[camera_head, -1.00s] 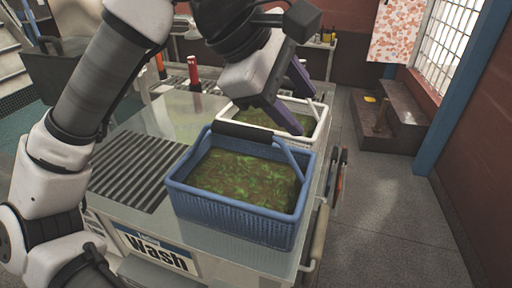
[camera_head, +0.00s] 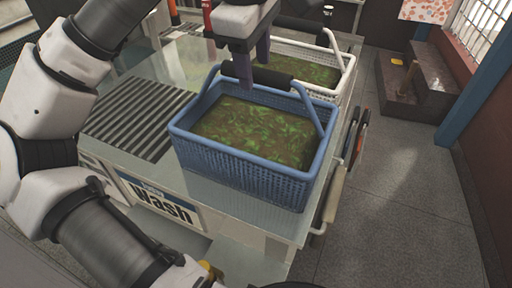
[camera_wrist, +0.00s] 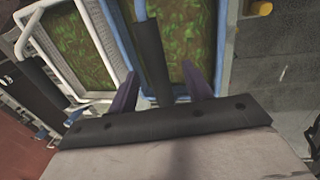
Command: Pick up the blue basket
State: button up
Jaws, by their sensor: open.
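The blue basket (camera_head: 240,172) stands on the metal wash counter (camera_head: 150,95), filled with green leafy matter in murky brown. Its handle is raised, with a black grip (camera_head: 258,76) across the top. My gripper (camera_head: 252,80) points down at the handle, its purple fingers close to the black grip. In the wrist view my gripper (camera_wrist: 160,92) is open, and the blue basket's black grip (camera_wrist: 152,60) lies between the two fingers. I cannot tell whether the fingers touch the grip.
A white basket (camera_head: 348,68) with similar green contents stands just behind the blue one. Black-handled tools (camera_head: 358,135) hang on the counter's right side. A "Wash" sign (camera_head: 160,203) is on the front. Grey floor (camera_head: 400,200) is clear at right.

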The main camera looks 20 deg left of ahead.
jog(key=shift+w+f+b, duration=0.25)
jog(key=shift+f+b, duration=0.35)
jog(key=shift+f, duration=0.3)
jog(key=shift+w+f+b, duration=0.25)
jog(key=shift+f+b, duration=0.3)
jog(key=shift+f, duration=0.35)
jog(key=shift+w+f+b, duration=0.25)
jog(key=shift+f+b, duration=0.35)
jog(key=shift+f, duration=0.3)
jog(key=shift+r, duration=0.1)
jog(key=c, duration=1)
